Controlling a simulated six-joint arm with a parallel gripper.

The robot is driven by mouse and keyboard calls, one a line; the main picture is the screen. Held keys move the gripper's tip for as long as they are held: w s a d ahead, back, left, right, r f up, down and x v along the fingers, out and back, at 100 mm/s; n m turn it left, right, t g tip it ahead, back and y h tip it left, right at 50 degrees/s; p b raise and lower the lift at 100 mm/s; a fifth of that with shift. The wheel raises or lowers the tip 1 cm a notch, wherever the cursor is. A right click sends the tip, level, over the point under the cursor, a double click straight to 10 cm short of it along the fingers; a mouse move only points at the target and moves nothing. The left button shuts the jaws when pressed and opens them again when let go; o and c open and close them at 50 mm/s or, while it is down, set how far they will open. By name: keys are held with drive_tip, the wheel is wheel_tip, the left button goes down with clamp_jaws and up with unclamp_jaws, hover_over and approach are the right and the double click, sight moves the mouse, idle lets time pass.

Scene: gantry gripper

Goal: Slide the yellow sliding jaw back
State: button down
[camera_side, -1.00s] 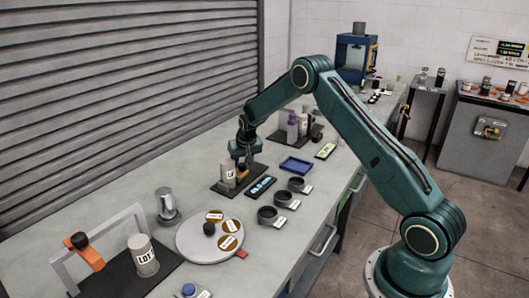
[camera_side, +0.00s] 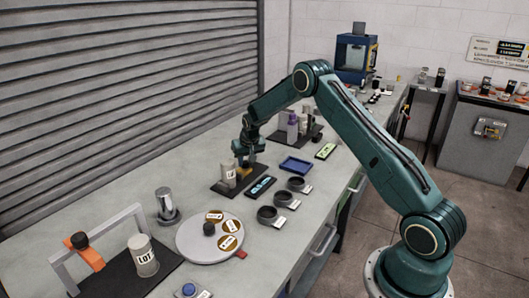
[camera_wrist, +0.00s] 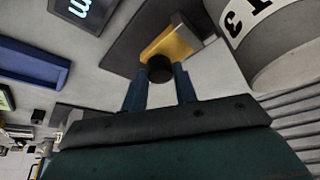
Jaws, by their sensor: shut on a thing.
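The yellow sliding jaw (camera_wrist: 172,44) is a small block on a dark base plate (camera_wrist: 125,40), with a black round knob (camera_wrist: 159,68) on its near side in the wrist view. My gripper (camera_wrist: 160,78) is shut on that knob, one blue finger on each side. In the side view my gripper (camera_side: 246,160) reaches down to the yellow jaw (camera_side: 244,171), which it partly hides. The canister (camera_wrist: 270,40) also shows large at the right of the wrist view.
A dark display (camera_side: 261,187) lies right of the plate, with a blue tray (camera_side: 296,166) beyond. Several black cups (camera_side: 268,215) stand nearer. Bottles (camera_side: 292,127) stand behind my gripper, and a round turntable (camera_side: 195,245) is in front.

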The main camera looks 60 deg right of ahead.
drive_tip(key=shift+d, duration=1.15)
drive_tip(key=c, duration=1.4)
unclamp_jaws()
drive_tip(key=shift+d, duration=0.1)
drive_tip(key=shift+o, duration=0.2)
drive_tip(key=shift+r, duration=0.1)
drive_tip(key=shift+s+a+r, duration=0.1)
drive_tip(key=shift+a+r, duration=0.05)
drive_tip(key=shift+a, duration=0.05)
drive_tip(key=v, duration=1.3)
drive_tip(key=shift+s+r, duration=0.1)
